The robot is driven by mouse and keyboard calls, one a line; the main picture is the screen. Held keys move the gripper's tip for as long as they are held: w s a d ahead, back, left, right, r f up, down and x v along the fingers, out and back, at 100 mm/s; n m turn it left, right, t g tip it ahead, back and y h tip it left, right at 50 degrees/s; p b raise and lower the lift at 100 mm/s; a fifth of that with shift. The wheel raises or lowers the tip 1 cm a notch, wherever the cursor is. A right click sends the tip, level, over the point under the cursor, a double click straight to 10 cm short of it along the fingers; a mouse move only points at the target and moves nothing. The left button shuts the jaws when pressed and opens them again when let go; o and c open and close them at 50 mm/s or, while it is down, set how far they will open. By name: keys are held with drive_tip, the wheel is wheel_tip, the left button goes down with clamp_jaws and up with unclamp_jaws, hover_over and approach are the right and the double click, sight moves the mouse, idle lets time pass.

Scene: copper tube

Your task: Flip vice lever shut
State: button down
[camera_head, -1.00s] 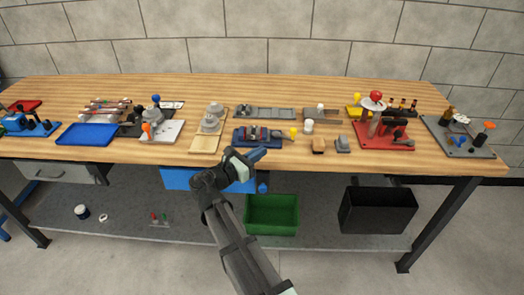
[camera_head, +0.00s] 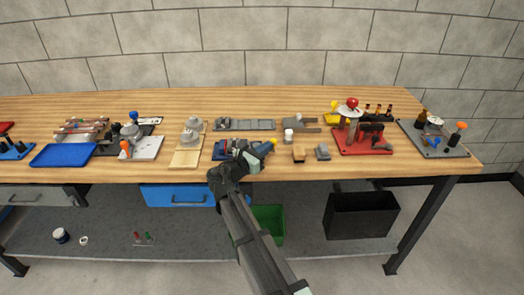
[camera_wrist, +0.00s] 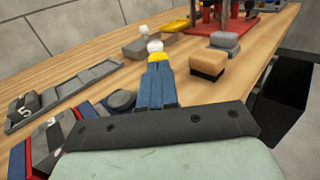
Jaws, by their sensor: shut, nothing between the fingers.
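The vice (camera_head: 222,150) has a blue base and dark jaws and sits near the table's front edge, left of my gripper (camera_head: 264,149). In the wrist view, part of the vice (camera_wrist: 52,142) shows at lower left, partly hidden by the gripper body. The blue fingers (camera_wrist: 157,82) are shut together with nothing between them. The lever's shaft is hidden.
A white cylinder (camera_head: 288,135) stands just beyond the fingertips. A tan-topped block (camera_head: 299,153) and a grey block (camera_head: 322,152) lie to the right. A long grey tray (camera_head: 245,125) lies behind the vice. A red board (camera_head: 350,148) with fittings is farther right.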

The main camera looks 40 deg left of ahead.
idle(0.3)
drive_tip(key=shift+w+d+n+y, duration=0.15)
drive_tip(key=shift+w+n+y, duration=0.1)
drive_tip(key=shift+n+y, duration=0.25)
drive_tip(key=shift+w+d+n+y, duration=0.1)
drive_tip(key=shift+w+n+y, duration=0.15)
drive_tip(key=shift+y, duration=0.45)
drive_tip(key=shift+w+n+y, duration=0.2)
drive_tip(key=shift+n+y, duration=0.25)
drive_tip(key=shift+y, duration=0.15)
drive_tip(key=shift+w, duration=0.3)
drive_tip(key=d+v, duration=0.1)
drive_tip(key=v, duration=1.3)
drive_tip(key=shift+r, duration=0.25)
drive_tip(key=shift+w, duration=0.1)
